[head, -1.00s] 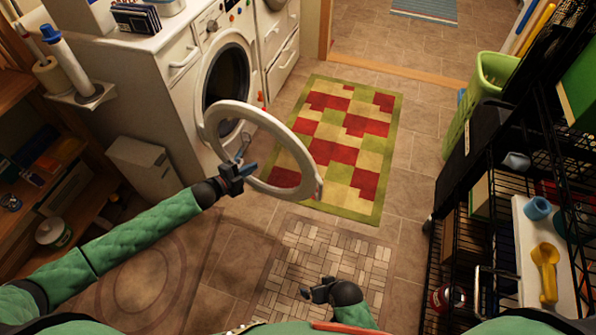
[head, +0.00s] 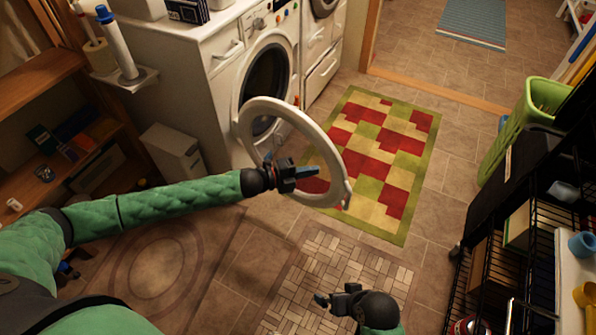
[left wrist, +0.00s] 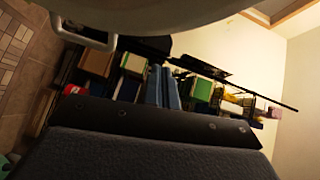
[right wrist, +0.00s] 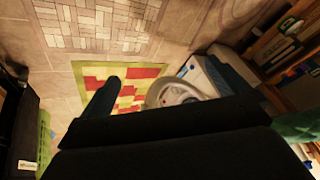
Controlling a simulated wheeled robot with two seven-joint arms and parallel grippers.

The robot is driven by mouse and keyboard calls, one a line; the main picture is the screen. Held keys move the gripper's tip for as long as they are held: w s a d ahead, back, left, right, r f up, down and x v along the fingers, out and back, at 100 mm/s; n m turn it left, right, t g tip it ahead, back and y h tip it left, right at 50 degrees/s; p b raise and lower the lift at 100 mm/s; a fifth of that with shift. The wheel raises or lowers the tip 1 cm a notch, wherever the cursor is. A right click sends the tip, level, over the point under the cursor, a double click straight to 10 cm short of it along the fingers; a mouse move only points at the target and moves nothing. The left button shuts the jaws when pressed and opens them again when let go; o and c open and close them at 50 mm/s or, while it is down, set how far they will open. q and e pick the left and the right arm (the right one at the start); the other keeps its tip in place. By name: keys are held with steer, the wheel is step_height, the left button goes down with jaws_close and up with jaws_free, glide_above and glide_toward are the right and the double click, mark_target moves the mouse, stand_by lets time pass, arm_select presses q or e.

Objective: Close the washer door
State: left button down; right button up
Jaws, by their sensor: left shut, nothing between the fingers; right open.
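The white washer (head: 228,105) stands at the upper left of the head view. Its round white door ring (head: 334,158) stands swung wide open from the dark drum opening (head: 268,78). My left gripper (head: 316,174) is shut and empty; it overlaps the lower part of the ring, and I cannot tell if it touches. In the left wrist view the door's pale rim (left wrist: 160,22) curves close across the top, with a small white handle loop (left wrist: 88,40). My right gripper (head: 328,298) is open and empty, low over the floor, away from the door.
A red, green and cream rug (head: 375,160) lies on the tiled floor right of the door. A black wire rack (head: 495,255) and a green bin (head: 535,110) stand at the right. Wooden shelves (head: 40,85) stand at the left. The floor between is clear.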

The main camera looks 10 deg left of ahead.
arm_select(q)
steer(key=shift+w+d+f+p, duration=0.15)
steer(key=shift+w+d+p, duration=0.05)
steer(key=shift+w+d, duration=0.55)
steer(key=shift+w+d+f+p, duration=0.15)
steer(key=shift+w+d, duration=0.35)
steer(key=shift+w, duration=0.5)
steer(key=shift+w+d+f+p, duration=0.15)
steer(key=shift+w+d+p, duration=0.05)
steer(key=shift+w+d, duration=0.55)
arm_select(e)
steer(key=shift+s+d+r+g, duration=0.2)
steer(key=shift+d+r, duration=0.15)
steer(key=shift+r, duration=0.45)
steer(key=shift+s+d+r+g, duration=0.1)
steer(key=shift+s+d+r, duration=0.2)
steer(key=shift+r, duration=0.5)
arm_select(q)
steer(key=shift+w, duration=0.15)
arm_select(e)
steer(key=shift+w, duration=0.1)
